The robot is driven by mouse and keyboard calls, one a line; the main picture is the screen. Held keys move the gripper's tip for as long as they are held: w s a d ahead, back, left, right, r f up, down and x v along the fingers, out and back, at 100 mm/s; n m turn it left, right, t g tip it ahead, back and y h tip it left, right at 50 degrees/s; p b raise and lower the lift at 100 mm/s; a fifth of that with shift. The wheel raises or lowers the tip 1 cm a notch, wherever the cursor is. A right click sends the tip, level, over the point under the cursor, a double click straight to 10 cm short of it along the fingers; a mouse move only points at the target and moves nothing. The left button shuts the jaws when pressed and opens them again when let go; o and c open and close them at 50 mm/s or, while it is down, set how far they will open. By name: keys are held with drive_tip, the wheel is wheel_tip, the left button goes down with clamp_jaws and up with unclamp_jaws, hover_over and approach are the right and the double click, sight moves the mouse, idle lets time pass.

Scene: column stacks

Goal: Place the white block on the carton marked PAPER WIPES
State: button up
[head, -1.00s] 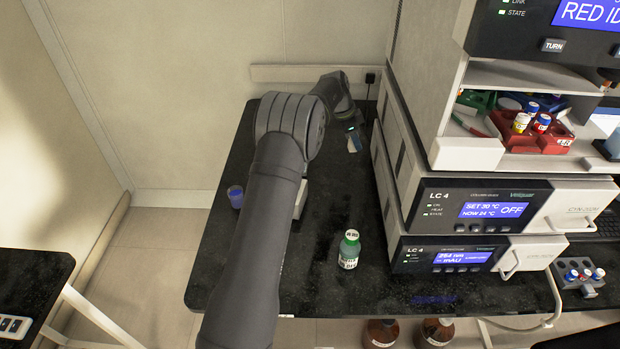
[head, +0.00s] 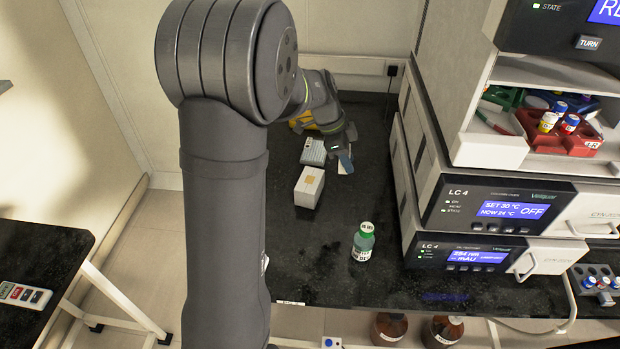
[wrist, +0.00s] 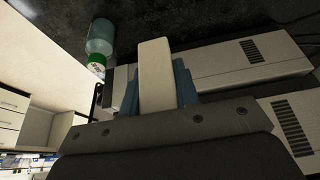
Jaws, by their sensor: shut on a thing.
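My gripper (head: 343,158) is over the back part of the black bench, near the instrument stack. In the wrist view, its blue fingers are shut on the white block (wrist: 155,75), which looks cream-coloured and sticks out past the fingertips. In the head view the block is hard to make out behind the fingers. A white carton (head: 308,190) with a tan patch on top stands on the bench, in front of and left of my gripper. I cannot read any marking on it.
A green-capped bottle (head: 363,242) stands on the bench front, and also shows in the wrist view (wrist: 100,38). The instrument stack (head: 480,210) walls off the right side. A yellow thing (head: 303,121) is behind the boxes. The bench between carton and bottle is clear.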

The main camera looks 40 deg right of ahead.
drive_tip(key=w+f, duration=0.2)
drive_tip(key=w, duration=0.1)
drive_tip(key=w+a+f, duration=0.1)
drive_tip(key=w+f, duration=0.1)
drive_tip(key=w, duration=0.2)
drive_tip(key=w+a+f, duration=0.1)
drive_tip(key=w+f, duration=0.1)
drive_tip(key=w, duration=0.2)
drive_tip(key=shift+w+f, duration=0.1)
drive_tip(key=shift+f, duration=2.35)
drive_tip(key=shift+f, duration=0.15)
drive_tip(key=o, duration=0.9)
drive_tip(key=shift+o, duration=0.2)
drive_tip(key=v, duration=1.2)
